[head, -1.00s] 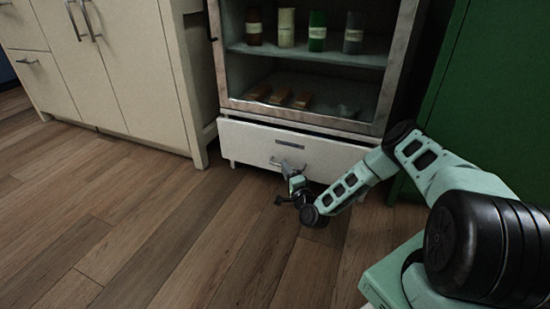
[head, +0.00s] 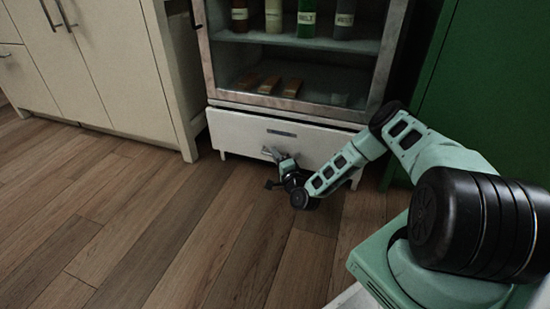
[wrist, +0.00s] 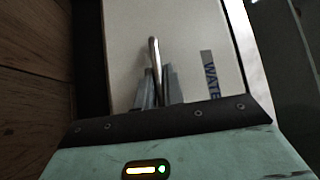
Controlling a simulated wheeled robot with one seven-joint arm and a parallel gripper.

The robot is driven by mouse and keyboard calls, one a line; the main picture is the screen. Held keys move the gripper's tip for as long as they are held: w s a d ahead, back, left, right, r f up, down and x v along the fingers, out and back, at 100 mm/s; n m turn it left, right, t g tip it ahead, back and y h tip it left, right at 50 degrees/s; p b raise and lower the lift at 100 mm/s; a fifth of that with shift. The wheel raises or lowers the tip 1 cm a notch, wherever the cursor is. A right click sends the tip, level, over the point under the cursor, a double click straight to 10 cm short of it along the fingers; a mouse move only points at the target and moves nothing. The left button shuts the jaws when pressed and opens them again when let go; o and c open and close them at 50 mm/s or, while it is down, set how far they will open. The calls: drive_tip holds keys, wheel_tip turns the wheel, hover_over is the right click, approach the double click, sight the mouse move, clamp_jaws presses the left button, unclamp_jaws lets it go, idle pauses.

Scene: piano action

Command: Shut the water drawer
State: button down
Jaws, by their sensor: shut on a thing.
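The water drawer (head: 235,132) is the pale drawer front low in the glass-fronted cabinet. A dark gap shows along its top edge, widest on the right, so it stands a little proud of the frame. My gripper (head: 273,155) is at the middle of the drawer front. In the wrist view, my gripper's fingers (wrist: 158,88) are shut on the metal bar handle (wrist: 154,52). The fingers hide part of the handle.
The cabinet's shelves hold several labelled bottles (head: 306,20) and brown blocks (head: 292,88). A pale cupboard (head: 100,70) stands to the left and a green panel (head: 470,90) to the right. The wooden floor (head: 150,230) in front is clear.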

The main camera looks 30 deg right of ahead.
sight(279, 150)
drive_tip(key=shift+w+d, duration=0.5)
drive_tip(key=shift+d, duration=0.2)
drive_tip(key=shift+w+d, duration=0.5)
drive_tip(key=shift+d, duration=0.2)
drive_tip(key=c, duration=1.5)
unclamp_jaws()
drive_tip(key=s+p, duration=0.1)
drive_tip(key=s, duration=0.4)
drive_tip(key=s+a+f+p, duration=0.1)
drive_tip(key=s+p, duration=0.1)
drive_tip(key=s, duration=0.4)
drive_tip(key=s+a+f+p, duration=0.1)
drive_tip(key=s+p, duration=0.1)
drive_tip(key=s, duration=0.4)
drive_tip(key=shift+f, duration=0.1)
